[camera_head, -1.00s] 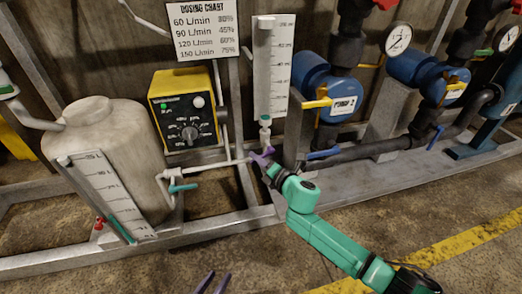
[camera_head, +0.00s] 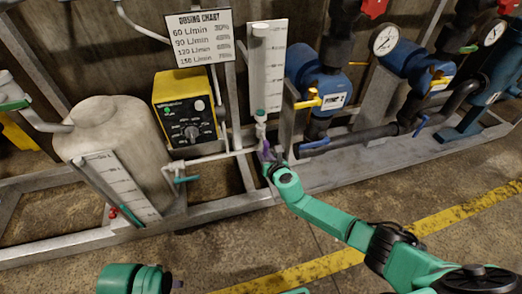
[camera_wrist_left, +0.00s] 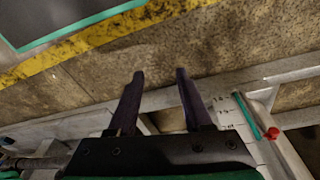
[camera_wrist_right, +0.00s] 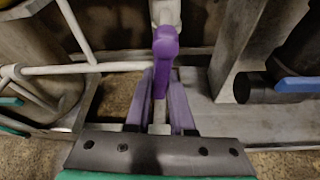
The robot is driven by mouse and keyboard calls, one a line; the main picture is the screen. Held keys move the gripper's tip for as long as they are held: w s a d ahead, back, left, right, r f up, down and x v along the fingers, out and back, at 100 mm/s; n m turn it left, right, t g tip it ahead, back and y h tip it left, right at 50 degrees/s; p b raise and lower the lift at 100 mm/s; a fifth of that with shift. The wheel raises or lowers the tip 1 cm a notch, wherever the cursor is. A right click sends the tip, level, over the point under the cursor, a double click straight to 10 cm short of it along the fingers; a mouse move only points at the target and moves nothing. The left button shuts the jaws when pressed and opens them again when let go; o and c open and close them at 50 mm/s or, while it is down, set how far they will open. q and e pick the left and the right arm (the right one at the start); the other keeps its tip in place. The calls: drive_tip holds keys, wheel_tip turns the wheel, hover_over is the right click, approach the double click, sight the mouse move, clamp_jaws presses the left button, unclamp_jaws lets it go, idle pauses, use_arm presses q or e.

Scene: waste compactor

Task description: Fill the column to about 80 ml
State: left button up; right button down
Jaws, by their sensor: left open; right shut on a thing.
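The column is a narrow upright pale tube (camera_head: 261,70) before a white scale board (camera_head: 275,65) with marks. Any liquid level in it is too small to tell. A teal fitting (camera_head: 260,113) sits at its foot. My right gripper (camera_head: 267,153) is just below the column. In the right wrist view its purple fingers (camera_wrist_right: 162,105) are shut on a purple valve handle (camera_wrist_right: 164,55) under the column's pipe. My left gripper, seen in the left wrist view (camera_wrist_left: 160,92), is open and empty over the floor and frame rail. Its fingers are mostly out of the head view.
A yellow dosing pump box (camera_head: 185,110) with a dial stands left of the column, under a dosing chart (camera_head: 199,38). A pale tank (camera_head: 118,135) is at left. Blue pumps (camera_head: 318,80) and a blue-handled valve (camera_head: 315,143) are at right. The floor in front is clear.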

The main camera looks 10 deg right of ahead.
use_arm(q)
drive_tip(key=shift+a+f+p, duration=0.2)
drive_tip(key=shift+f+p, duration=0.4)
drive_tip(key=shift+f, duration=1.65)
use_arm(e)
drive_tip(key=shift+d+n+h, duration=0.4)
drive_tip(key=shift+d+n, duration=0.1)
drive_tip(key=shift+n, duration=0.2)
drive_tip(key=c, duration=0.8)
unclamp_jaws()
use_arm(q)
drive_tip(key=shift+r, duration=0.1)
drive_tip(key=s+a+f+p, duration=0.3)
drive_tip(key=s+f+p, duration=0.3)
drive_tip(key=f, duration=0.5)
drive_tip(key=shift+s+a+f+y, duration=0.15)
drive_tip(key=shift+s+f+y, duration=0.15)
drive_tip(key=shift+s, duration=0.5)
use_arm(e)
drive_tip(key=v, duration=1.4)
drive_tip(key=shift+s, duration=0.2)
